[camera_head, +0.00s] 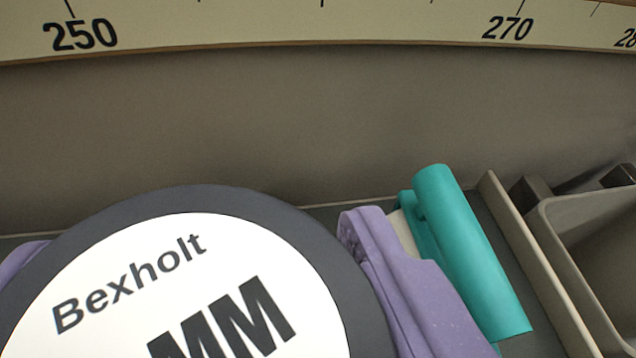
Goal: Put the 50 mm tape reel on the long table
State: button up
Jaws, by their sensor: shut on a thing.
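A round reel (190,270) with a dark rim and a white label fills the lower left of the view. The label reads "Bexholt" and "MM"; any size number is cut off by the frame. My gripper (195,235) has purple fingers, one at each side of the reel, and is shut on it. The left finger is mostly hidden. The long table (300,25) shows as a cream edge with a printed scale, marked 250 and 270, across the top. The reel is apart from that edge in the picture.
A teal cylinder-shaped thing (465,250) lies just right of my right finger, over a grey surface with a raised beige wall (540,265). A beige bin (590,235) stands at the right edge. A plain brown-grey panel (300,120) lies below the table edge.

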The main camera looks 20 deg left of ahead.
aim_at(249, 333)
jog(key=shift+w, duration=0.45)
jog(key=shift+w+f, duration=0.1)
jog(key=shift+f, duration=0.15)
jog(key=shift+f+b, duration=0.85)
jog(key=shift+f, duration=0.65)
jog(key=shift+f, duration=0.1)
jog(key=shift+f+b, duration=0.4)
jog(key=shift+b, duration=0.1)
jog(key=o, duration=1.1)
jog(key=shift+r, duration=0.1)
